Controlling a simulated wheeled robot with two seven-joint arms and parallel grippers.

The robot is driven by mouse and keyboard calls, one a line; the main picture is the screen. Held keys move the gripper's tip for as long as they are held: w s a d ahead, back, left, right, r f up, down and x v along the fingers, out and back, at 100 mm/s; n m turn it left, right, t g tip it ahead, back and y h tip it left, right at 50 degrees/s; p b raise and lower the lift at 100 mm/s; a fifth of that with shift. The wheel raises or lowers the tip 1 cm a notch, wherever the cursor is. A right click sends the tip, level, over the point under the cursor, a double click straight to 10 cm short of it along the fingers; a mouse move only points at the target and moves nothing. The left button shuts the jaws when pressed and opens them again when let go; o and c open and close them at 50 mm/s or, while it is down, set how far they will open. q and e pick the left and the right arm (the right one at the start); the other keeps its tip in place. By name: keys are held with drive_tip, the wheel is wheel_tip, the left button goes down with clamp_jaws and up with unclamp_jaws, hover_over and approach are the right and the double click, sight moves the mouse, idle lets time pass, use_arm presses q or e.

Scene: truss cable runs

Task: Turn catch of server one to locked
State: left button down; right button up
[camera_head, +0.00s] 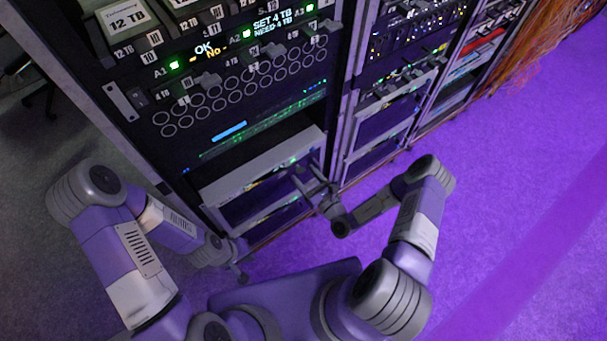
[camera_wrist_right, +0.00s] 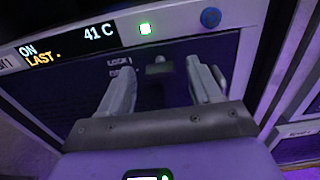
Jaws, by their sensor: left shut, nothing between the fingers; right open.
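A server front panel (camera_wrist_right: 180,47) fills the right wrist view, with a lit display reading ON, LAST and 41 C (camera_wrist_right: 98,34). Below it on a dark face is a small grey catch (camera_wrist_right: 158,66), with a partly hidden label beginning LOCK (camera_wrist_right: 119,62) to its left. My right gripper (camera_wrist_right: 161,72) is open, its fingers on either side of the catch; I cannot tell whether they touch it. In the head view, my right gripper (camera_head: 306,178) is at the lower rack and the catch cannot be made out. My left gripper (camera_head: 240,275) is shut and empty, low by the rack's left corner.
In the head view, a light grey server unit (camera_head: 262,166) sits low in the rack. More racks (camera_head: 400,90) stand to the right. The purple floor (camera_head: 510,190) is open.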

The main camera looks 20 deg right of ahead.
drive_tip(key=shift+x, duration=0.8)
drive_tip(key=c, duration=1)
drive_tip(key=shift+c, duration=0.2)
